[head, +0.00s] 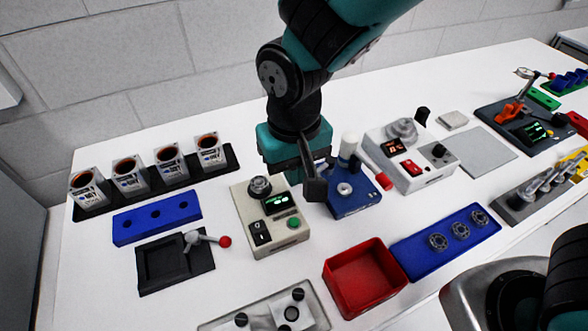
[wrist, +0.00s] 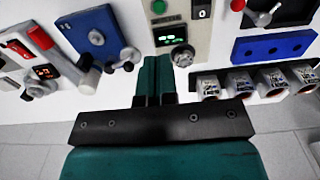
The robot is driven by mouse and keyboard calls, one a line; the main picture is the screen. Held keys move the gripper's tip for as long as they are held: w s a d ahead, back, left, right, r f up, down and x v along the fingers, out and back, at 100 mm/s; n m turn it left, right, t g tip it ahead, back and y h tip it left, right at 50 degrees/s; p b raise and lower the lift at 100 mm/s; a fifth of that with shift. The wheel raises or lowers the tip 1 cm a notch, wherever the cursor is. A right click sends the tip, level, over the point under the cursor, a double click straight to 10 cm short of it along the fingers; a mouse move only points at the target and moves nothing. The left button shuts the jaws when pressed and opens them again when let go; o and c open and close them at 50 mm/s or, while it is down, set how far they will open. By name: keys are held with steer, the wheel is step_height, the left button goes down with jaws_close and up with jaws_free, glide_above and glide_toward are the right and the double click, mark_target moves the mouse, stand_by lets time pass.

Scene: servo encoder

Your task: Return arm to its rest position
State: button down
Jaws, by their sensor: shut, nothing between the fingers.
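My gripper (head: 294,172) hangs from my arm above the middle of the white table, just behind a beige box (head: 251,236) and beside a blue fixture (head: 352,200). In the wrist view my gripper (wrist: 154,68) shows its two teal fingers pressed together with nothing between them. The beige box (wrist: 187,40) has a knob, a lit green display, a black switch and a green button. In the head view the fingertips are partly hidden by a dark part in front of them.
A black rack of printed cups (head: 229,158), a blue block (head: 157,218) and a black fixture with a red-knobbed lever (head: 176,262) stand left. A red bin (head: 362,272), a blue tray of rings (head: 408,259) and a white instrument (head: 433,172) stand right.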

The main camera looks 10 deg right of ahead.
stand_by(0.4)
steer(key=s+d+r+n+y, duration=0.4)
steer(key=s+d+r, duration=0.6)
steer(key=r, duration=0.2)
steer(key=shift+s, duration=0.2)
